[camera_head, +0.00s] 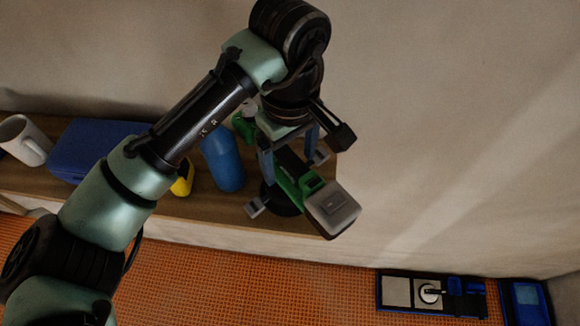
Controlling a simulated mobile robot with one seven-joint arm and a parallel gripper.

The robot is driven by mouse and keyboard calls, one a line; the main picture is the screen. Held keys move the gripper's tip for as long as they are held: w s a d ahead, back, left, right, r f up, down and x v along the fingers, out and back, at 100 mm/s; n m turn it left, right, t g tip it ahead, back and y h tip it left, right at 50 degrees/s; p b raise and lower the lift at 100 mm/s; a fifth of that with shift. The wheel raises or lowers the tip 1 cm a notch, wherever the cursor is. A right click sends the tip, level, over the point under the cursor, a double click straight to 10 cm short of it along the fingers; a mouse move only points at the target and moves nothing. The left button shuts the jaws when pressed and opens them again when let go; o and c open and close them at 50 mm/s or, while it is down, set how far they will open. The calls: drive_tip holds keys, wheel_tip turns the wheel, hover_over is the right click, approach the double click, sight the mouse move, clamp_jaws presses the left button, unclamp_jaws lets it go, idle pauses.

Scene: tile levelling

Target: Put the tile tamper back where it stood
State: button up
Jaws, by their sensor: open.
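The tile tamper (288,172), a green and black tool with a grey block on its near end and a round black base, is at the right end of the wooden shelf (205,207). Its base appears to rest on the shelf top. My gripper (287,182) is above it, pointing down, with its fingers apart on either side of the green body. I cannot tell whether either finger touches it. My wrist hides the upper part of the tamper.
A blue cylinder (224,160), a yellow object (183,180), a blue case (90,150) and a white mug (24,140) stand left along the shelf. On the orange floor (240,285) lie a black tray (405,308) with tiles and a blue tray (526,302).

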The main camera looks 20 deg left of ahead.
wheel_tip(320, 180, up, 9)
drive_tip(key=shift+f, duration=0.2)
